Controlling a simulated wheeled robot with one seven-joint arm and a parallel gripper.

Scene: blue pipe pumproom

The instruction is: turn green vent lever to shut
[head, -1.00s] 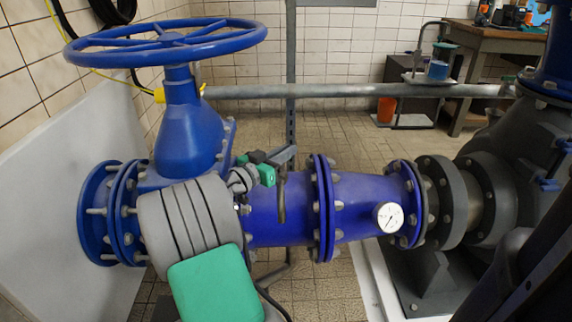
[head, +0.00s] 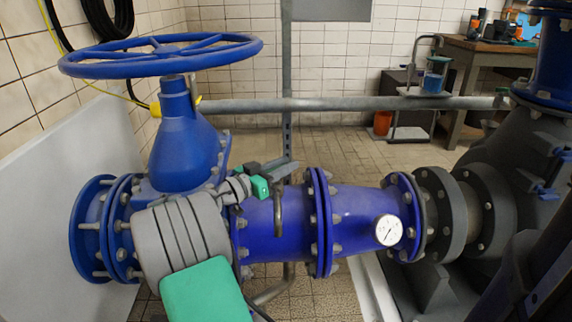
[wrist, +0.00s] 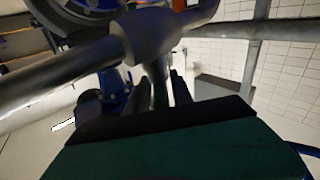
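A grey vent pipe with a hanging spout (head: 279,207) stands at the blue pipe in the head view. My gripper (head: 264,180) is close beside its upper part, at the end of my grey and green arm. In the wrist view my gripper (wrist: 167,88) has two dark fingers with a gap between them. A grey stem shows in the gap, below a thick grey fitting (wrist: 152,38); I cannot tell whether the fingers touch it. I cannot make out the green lever for certain; it seems hidden by my gripper or merged with its green body.
A large blue handwheel (head: 160,55) stands above at the left. The blue pipe (head: 345,212) carries a white gauge (head: 389,230) to the right. A long grey rail (head: 350,104) crosses behind. The tiled floor (head: 335,145) beyond the pipe is clear.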

